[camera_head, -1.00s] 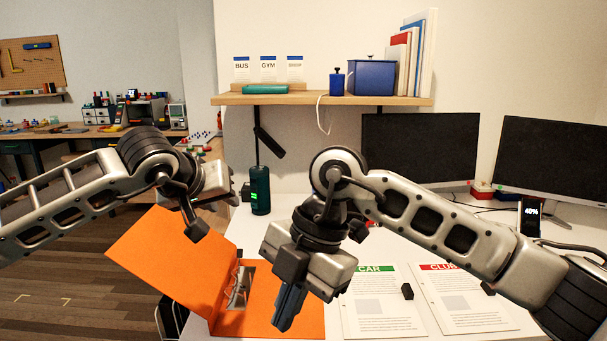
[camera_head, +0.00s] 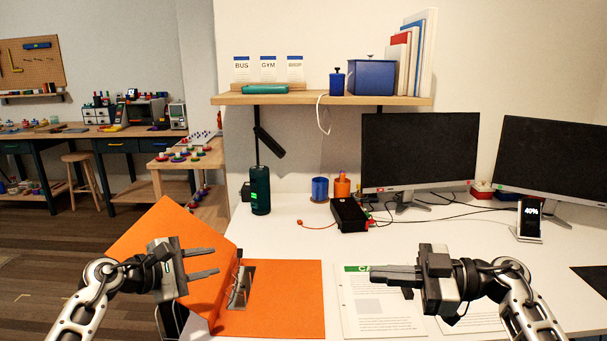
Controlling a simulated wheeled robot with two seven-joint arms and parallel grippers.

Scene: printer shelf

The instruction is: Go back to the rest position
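My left gripper (camera_head: 216,261) is open and empty, its two fingers apart and pointing right. It is in front of the raised cover of the orange binder (camera_head: 285,300), which lies open on the white desk. My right gripper (camera_head: 346,272) points left over the paper sheets, with its fingers together and nothing seen between them. It hides part of the sheet with the green heading (camera_head: 376,325) and much of the sheet to its right.
A dark green bottle (camera_head: 260,190), a black box (camera_head: 349,214), blue and orange cups, a phone on a stand (camera_head: 529,220) and two monitors (camera_head: 420,150) stand further back. A shelf (camera_head: 320,100) is above. The desk between binder and bottle is clear.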

